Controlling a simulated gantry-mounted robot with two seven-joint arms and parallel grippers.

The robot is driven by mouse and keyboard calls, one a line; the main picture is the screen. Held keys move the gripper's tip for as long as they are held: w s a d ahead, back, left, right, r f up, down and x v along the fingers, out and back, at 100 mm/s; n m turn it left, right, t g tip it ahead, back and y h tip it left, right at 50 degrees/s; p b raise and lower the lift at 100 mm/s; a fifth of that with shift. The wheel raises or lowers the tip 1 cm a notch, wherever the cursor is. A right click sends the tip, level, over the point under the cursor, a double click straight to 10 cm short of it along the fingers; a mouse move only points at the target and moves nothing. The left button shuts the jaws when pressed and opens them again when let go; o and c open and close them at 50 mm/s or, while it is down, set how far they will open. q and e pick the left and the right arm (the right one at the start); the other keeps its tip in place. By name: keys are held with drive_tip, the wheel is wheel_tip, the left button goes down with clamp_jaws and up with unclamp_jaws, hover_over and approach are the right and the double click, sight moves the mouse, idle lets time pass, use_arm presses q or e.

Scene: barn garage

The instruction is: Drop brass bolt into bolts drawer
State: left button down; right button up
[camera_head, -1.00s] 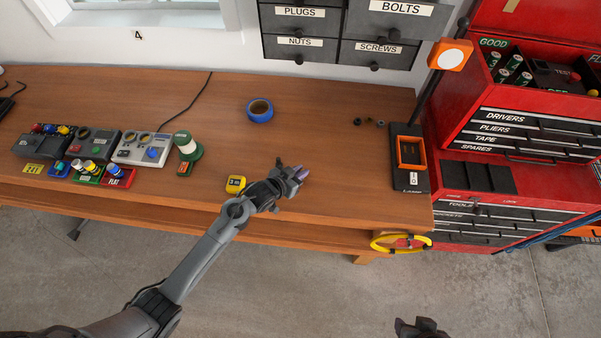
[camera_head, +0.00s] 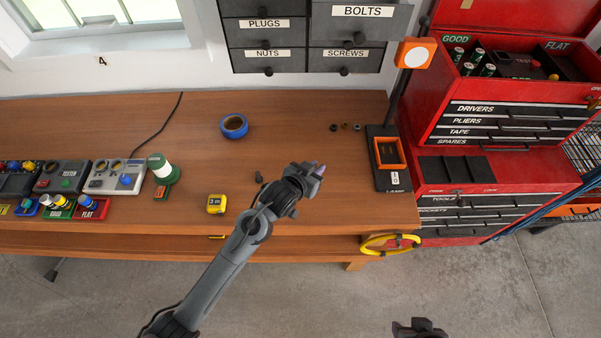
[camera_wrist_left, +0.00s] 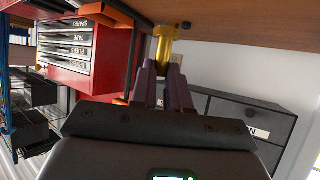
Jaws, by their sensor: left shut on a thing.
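My left gripper (camera_head: 318,171) is over the right half of the workbench, with its arm coming in from the lower left. In the left wrist view its fingers (camera_wrist_left: 165,75) are shut on the brass bolt (camera_wrist_left: 163,45), whose gold head sticks out beyond the fingertips. In the head view the bolt cannot be made out. The bolts drawer (camera_head: 360,25) is at the top, in the dark cabinet, and its front stands forward of the other drawers; its inside is not visible. My right gripper (camera_head: 420,327) shows only partly at the bottom edge, its jaws unclear.
Nuts (camera_head: 267,55) and screws (camera_head: 345,55) drawers sit below. Several small round parts (camera_head: 345,127) lie near the lamp base (camera_head: 388,160). Blue tape (camera_head: 234,126) and a yellow tape measure (camera_head: 216,204) are on the bench (camera_head: 290,140). A red toolbox (camera_head: 500,160) stands right.

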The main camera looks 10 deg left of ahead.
use_arm(q)
drive_tip(key=shift+w+d+r, duration=0.1)
drive_tip(key=shift+d+r, duration=0.35)
drive_tip(key=shift+d, duration=0.15)
wheel_tip(320, 180, down, 4)
drive_tip(key=s+a+f, duration=0.1)
drive_tip(key=s+a, duration=0.1)
drive_tip(key=s, duration=0.1)
drive_tip(key=s+a+r+n+y, duration=0.2)
drive_tip(key=s+a+r, duration=0.3)
drive_tip(key=s+a, duration=0.25)
drive_tip(key=s+a+r+n+y+p, duration=0.1)
drive_tip(key=s+a+r+p, duration=0.1)
drive_tip(key=r+p, duration=0.5)
drive_tip(key=s+a+r+y+p, duration=0.1)
drive_tip(key=s+a+r+p, duration=0.1)
drive_tip(key=r+p, duration=0.5)
drive_tip(key=s+p, duration=0.1)
drive_tip(key=p, duration=0.1)
drive_tip(key=shift+s+a+n+t+p, duration=0.25)
drive_tip(key=shift+a+n+t+p, duration=0.05)
drive_tip(key=shift+a+n, duration=0.1)
